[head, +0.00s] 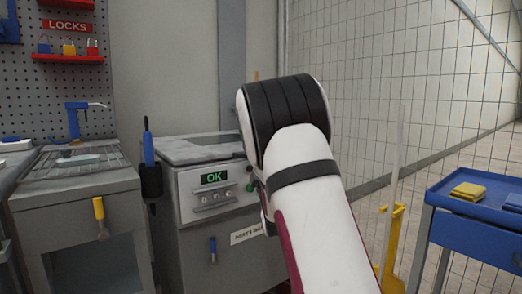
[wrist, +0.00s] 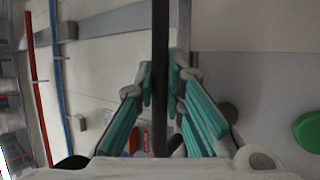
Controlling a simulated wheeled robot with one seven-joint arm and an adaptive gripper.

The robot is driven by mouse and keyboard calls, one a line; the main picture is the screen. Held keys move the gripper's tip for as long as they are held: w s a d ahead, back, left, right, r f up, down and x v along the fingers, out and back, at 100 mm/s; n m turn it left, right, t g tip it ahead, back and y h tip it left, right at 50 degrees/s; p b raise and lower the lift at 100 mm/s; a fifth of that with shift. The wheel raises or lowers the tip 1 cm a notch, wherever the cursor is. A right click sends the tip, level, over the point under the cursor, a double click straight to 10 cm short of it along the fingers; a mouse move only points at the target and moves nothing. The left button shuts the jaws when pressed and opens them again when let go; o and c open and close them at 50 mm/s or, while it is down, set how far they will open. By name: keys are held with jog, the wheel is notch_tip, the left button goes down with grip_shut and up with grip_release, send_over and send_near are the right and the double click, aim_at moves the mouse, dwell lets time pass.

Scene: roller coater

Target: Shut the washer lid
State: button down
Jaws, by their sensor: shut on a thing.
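The washer (head: 212,220) is a grey cabinet with a light front panel, a green "OK" display and a partly hidden label. Its grey top (head: 185,152) has a darker recessed area near the back; my arm covers its right side, so the lid's angle is unclear. In the head view my gripper is hidden behind my white and black arm. In the wrist view my gripper (wrist: 160,84) has its teal-padded fingers closed on either side of a long dark bar (wrist: 160,35). I cannot tell which part of the lid this bar is.
A grey bench (head: 75,185) with a blue tool stands left of the washer. A blue cart (head: 475,235) with yellow cloths stands at right, before a mesh fence (head: 400,90). A green button (wrist: 308,131) shows at the wrist view's right edge.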

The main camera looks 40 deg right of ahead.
jog(key=shift+f, duration=0.55)
jog(key=c, duration=1.7)
grip_release()
jog(key=shift+o, duration=0.2)
jog(key=shift+r, duration=0.1)
jog(key=v, duration=0.8)
jog(key=shift+r, duration=0.15)
